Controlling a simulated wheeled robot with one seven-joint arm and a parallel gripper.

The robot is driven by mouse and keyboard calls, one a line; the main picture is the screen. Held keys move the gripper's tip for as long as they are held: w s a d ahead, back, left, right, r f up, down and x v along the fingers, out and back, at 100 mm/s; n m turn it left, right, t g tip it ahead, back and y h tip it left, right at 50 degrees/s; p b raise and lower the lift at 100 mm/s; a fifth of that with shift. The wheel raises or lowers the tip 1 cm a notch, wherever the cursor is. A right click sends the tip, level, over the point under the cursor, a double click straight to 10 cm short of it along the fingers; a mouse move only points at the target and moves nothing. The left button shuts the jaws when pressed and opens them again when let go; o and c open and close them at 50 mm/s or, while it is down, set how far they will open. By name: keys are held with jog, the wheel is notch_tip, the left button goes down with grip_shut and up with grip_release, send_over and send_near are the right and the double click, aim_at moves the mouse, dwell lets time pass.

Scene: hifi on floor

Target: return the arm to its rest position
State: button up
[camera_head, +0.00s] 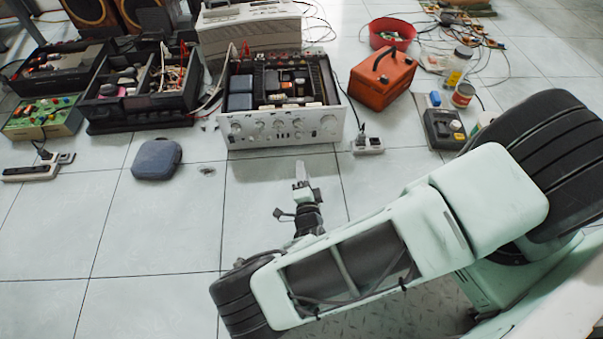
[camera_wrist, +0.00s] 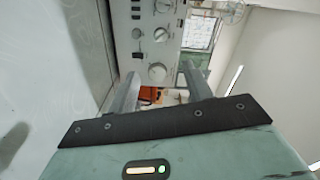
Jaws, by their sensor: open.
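My arm crosses the lower right of the head view, bent, with its forearm low over the floor. My gripper (camera_head: 301,174) is at its far end, in front of the silver amplifier (camera_head: 285,129), with clear floor between them in the head view. In the wrist view the two fingers of my gripper (camera_wrist: 164,92) stand apart with nothing between them. The amplifier's knobbed front panel (camera_wrist: 150,40) shows beyond the fingers, turned sideways.
An orange box (camera_head: 383,78), a dark meter-like device (camera_head: 443,129), a blue-grey pouch (camera_head: 157,159) and a power strip (camera_head: 30,172) lie around. Black open cases (camera_head: 140,115) stand at the back left. Cables cross the back floor. The front left tiles are clear.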

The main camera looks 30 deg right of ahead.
dwell(0.4)
jog(key=s+a+r+n+g+y+p, duration=0.25)
jog(key=s+r+n+g, duration=0.55)
jog(key=r, duration=0.9)
jog(key=s+a+r+n+g+y+p, duration=0.3)
jog(key=s+r+n, duration=0.5)
jog(key=r, duration=0.9)
jog(key=s+a+r+n+g+y+p, duration=0.2)
jog(key=s+a+r+n+g+p, duration=0.3)
jog(key=r+n, duration=0.9)
notch_tip(320, 180, up, 41)
jog(key=m+p, duration=0.3)
jog(key=p, duration=3.4)
jog(key=shift+d+r+g, duration=0.15)
jog(key=shift+d+g, duration=0.05)
jog(key=shift+g, duration=0.1)
